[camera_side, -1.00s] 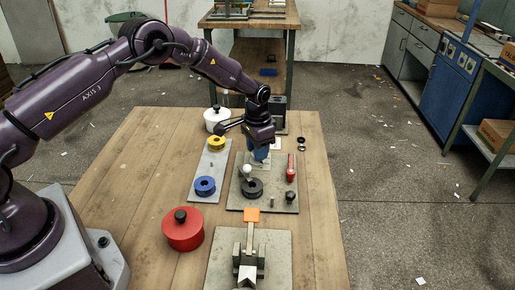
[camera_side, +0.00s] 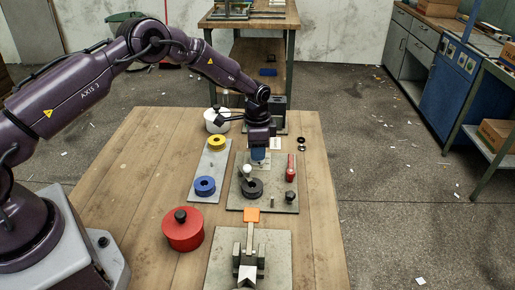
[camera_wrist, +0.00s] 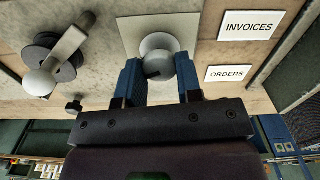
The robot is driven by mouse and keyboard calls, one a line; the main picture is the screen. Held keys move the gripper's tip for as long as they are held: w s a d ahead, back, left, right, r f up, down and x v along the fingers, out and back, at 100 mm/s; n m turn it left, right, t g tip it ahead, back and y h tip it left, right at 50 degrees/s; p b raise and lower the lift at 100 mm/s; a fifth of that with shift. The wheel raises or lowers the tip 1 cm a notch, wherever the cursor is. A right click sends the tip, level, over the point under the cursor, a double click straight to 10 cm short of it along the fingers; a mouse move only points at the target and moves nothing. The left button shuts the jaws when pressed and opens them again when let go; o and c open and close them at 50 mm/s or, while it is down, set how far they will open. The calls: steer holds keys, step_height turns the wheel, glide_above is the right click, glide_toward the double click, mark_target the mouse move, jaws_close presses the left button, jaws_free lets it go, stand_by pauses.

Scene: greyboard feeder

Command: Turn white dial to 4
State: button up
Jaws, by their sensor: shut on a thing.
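The white dial (camera_wrist: 155,43) is a pale round knob on a light square plate (camera_wrist: 130,30) in the wrist view. My gripper (camera_wrist: 160,75) has its blue fingers on either side of the knob and is shut on it. No numbers or pointer on the dial can be read. In the side view my gripper (camera_side: 259,158) points down over the far part of the grey board (camera_side: 236,203), and it hides the dial there.
A crank with a white ball (camera_side: 247,169) and dark disc (camera_side: 254,188) stands close in front of my gripper. A red lever (camera_side: 291,172) is to its right. A white pot (camera_side: 217,124) stands behind left. INVOICES (camera_wrist: 249,26) and ORDERS (camera_wrist: 228,73) labels lie beside the plate.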

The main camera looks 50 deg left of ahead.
steer(key=shift+r, duration=0.1)
steer(key=o, duration=0.9)
steer(key=shift+o, duration=0.2)
step_height(320, 180, up, 13)
